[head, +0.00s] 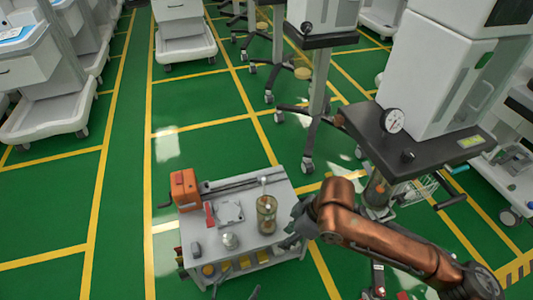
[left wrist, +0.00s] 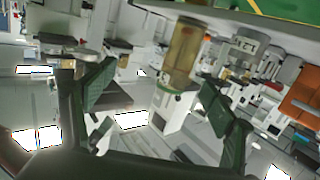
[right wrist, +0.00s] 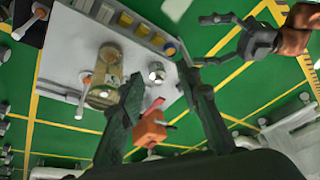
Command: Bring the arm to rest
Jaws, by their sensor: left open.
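My left gripper (head: 237,287) shows only its dark fingertips at the bottom edge of the head view, in front of the small grey cart (head: 215,240). It also shows in the right wrist view (right wrist: 203,40), open and empty. The left wrist view (left wrist: 155,95) is upside down, with its fingers spread and the amber jar (left wrist: 180,55) beyond them. My right gripper (head: 292,232) is at the end of the copper arm, beside the cart's right edge, close to the jar (head: 267,213). Its fingers (right wrist: 160,80) stand apart with nothing between them.
The cart carries an orange box (head: 185,188), a small silver canister (head: 229,241) and a flat plate (head: 229,212). A tall white machine (head: 435,75) with a gauge (head: 393,121) stands at the right. A white cart (head: 45,115) stands at the left.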

